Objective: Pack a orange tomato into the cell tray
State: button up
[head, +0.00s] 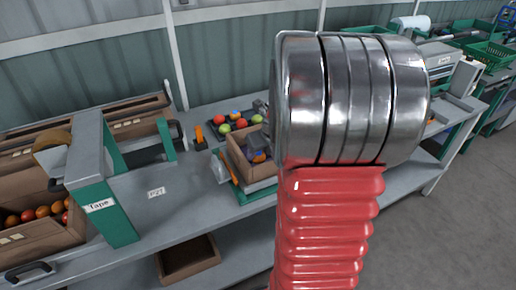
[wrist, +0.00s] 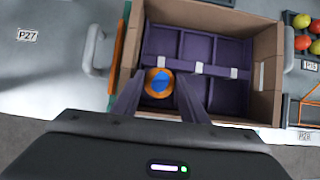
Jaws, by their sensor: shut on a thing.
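The purple cell tray (wrist: 218,50) sits inside an open cardboard box in the wrist view, and its visible cells look empty apart from the one below my gripper. My gripper (wrist: 158,90) has its two dark fingers on either side of an orange tomato (wrist: 151,77) with a blue patch on top. The tomato is at the tray's near left cell; whether it touches the cell floor I cannot tell. In the head view the tomato (head: 259,157) shows small inside the box, and my arm hides much of the area to its right.
The cardboard box (wrist: 266,75) has raised walls close around the tray. A dark tray of mixed tomatoes (head: 214,127) stands behind it. A tape stand (head: 118,205) and a crate of tomatoes (head: 35,250) are at left. Bare bench lies around label P27 (wrist: 27,35).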

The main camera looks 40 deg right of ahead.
jog(key=shift+f, duration=1.65)
jog(key=o, duration=0.8)
jog(key=shift+s, duration=0.1)
jog(key=shift+c, duration=1.3)
jog(key=shift+r, duration=0.1)
jog(key=shift+r, duration=2.9)
